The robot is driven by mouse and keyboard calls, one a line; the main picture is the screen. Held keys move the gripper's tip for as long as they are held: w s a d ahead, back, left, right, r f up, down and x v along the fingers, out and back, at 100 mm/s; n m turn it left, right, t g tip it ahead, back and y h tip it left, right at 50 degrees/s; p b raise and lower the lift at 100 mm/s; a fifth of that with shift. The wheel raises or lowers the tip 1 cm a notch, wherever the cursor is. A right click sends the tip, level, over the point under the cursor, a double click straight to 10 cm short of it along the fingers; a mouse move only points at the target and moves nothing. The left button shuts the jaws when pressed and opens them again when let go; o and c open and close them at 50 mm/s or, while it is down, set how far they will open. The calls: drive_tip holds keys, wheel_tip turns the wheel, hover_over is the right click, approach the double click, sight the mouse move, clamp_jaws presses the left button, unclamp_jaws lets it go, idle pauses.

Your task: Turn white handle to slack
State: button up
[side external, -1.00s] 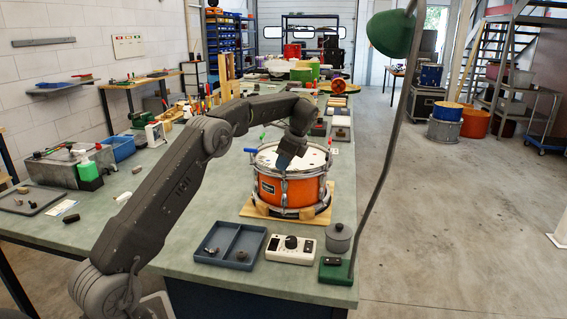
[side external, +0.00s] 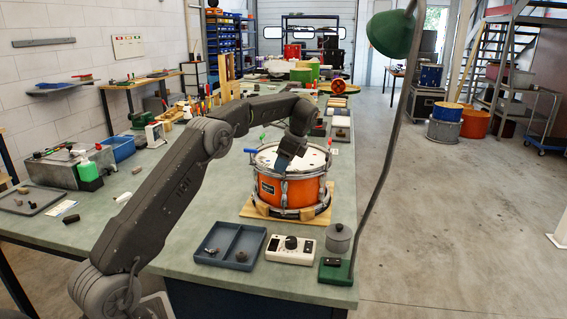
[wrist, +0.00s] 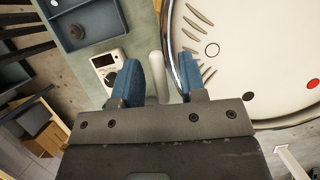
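The orange drum (side external: 268,189) with a white head sits on a wooden base on the bench. Its head and metal rim also fill the right of the wrist view (wrist: 245,60). A white handle (wrist: 156,72) stands beside the rim in the wrist view, seen between my two blue fingers. I cannot make out the handle in the side view. My gripper (wrist: 160,78) is open, with a gap between each finger and the handle. In the side view my gripper (side external: 292,146) is over the near part of the drum. Whether the fingertips reach the handle's depth is unclear.
A blue-grey divided tray (side external: 230,244), a white control box with a black knob (side external: 290,249) and a grey lidded pot (side external: 338,238) stand in front of the drum. A green lamp (side external: 391,34) on a curved stand rises at the right bench edge.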

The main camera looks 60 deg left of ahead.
drive_tip(key=v, duration=0.6)
drive_tip(key=shift+w+r, duration=0.1)
drive_tip(key=shift+w, duration=0.05)
drive_tip(key=shift+d+r, duration=0.3)
drive_tip(key=shift+r, duration=0.25)
